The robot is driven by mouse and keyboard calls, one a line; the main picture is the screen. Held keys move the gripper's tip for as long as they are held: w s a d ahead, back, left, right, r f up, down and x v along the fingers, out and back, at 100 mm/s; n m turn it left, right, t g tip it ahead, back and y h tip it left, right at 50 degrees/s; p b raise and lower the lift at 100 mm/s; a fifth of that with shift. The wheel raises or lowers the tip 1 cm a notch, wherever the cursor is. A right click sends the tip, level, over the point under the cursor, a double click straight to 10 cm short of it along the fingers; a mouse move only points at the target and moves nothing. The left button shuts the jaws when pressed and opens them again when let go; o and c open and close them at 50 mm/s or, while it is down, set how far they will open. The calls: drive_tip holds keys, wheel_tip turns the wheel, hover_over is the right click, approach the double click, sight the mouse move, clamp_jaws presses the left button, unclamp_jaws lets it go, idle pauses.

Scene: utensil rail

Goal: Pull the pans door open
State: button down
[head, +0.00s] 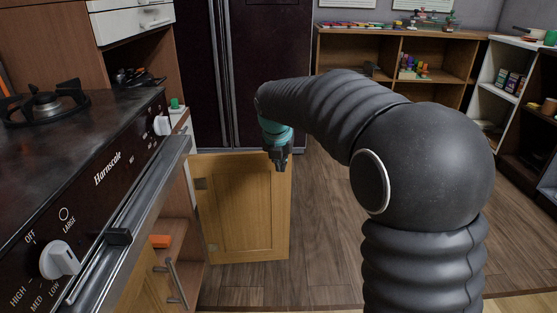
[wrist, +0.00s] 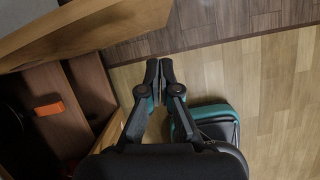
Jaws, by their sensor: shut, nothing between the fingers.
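A light wooden cabinet door (head: 243,210) stands swung wide out from the cabinet below the counter in the head view. It also shows edge-on at the upper left of the wrist view (wrist: 95,28). No label shows on it, so I cannot tell for sure that it is the pans door. My gripper (head: 279,164) is shut and empty, overlapping the door's upper right part in the head view. In the wrist view my gripper (wrist: 159,70) points at the floor, with a gap between its fingertips and the door.
The open cabinet holds an orange object (wrist: 48,108), also in the head view (head: 161,241). The stove (head: 85,160) with its front rail stands at the left. A dark fridge (head: 255,75) and shelves (head: 385,65) stand behind. Wooden floor (head: 330,220) is clear right of the door.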

drive_tip(key=s+r+m+p, duration=0.1)
drive_tip(key=s+r+m, duration=0.3)
drive_tip(key=r, duration=0.5)
drive_tip(key=s+d+f+m+g, duration=0.1)
drive_tip(key=s+d+f+m, duration=0.2)
drive_tip(key=m, duration=0.5)
drive_tip(key=s+f+m, duration=0.3)
drive_tip(key=s+m, duration=0.2)
drive_tip(key=m, duration=0.2)
drive_tip(key=s+d+m, duration=0.4)
drive_tip(key=s+m, duration=0.1)
drive_tip(key=s, duration=0.2)
drive_tip(key=s+d+m+t, duration=0.1)
drive_tip(key=s+d+m, duration=0.3)
drive_tip(key=s, duration=0.4)
drive_tip(key=s+d+m+t+p, duration=0.1)
drive_tip(key=s+d+m, duration=0.4)
drive_tip(key=s, duration=0.3)
drive_tip(key=shift+f+m+y, duration=0.3)
drive_tip(key=shift+f+m, duration=0.1)
drive_tip(key=shift+m, duration=0.2)
drive_tip(key=shift+d, duration=0.15)
